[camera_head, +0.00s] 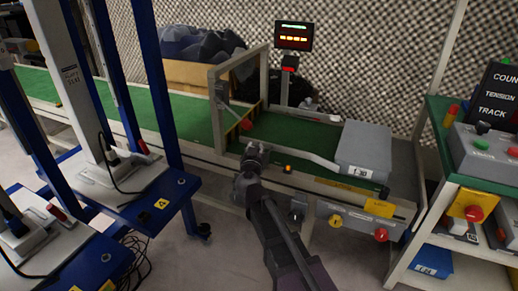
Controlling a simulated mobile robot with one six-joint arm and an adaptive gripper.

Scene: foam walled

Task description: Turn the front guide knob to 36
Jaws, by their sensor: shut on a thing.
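My gripper (256,150) reaches the front rail of the green conveyor (295,133), beside the foot of the grey square frame (218,115). Its jaws are shut on a small part at the rail, which I take to be the front guide knob. The jaws hide that knob, so its pointer and any scale cannot be read. A small orange piece (288,168) sits on the rail just right of my gripper. A dark display (294,37) behind the conveyor shows orange characters too small to read.
A grey box (362,150) stands at the conveyor's right end. Below it is a control panel with a red button (381,234). Blue-framed carts (150,205) stand close on the left. A green-topped shelf (470,165) stands on the right.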

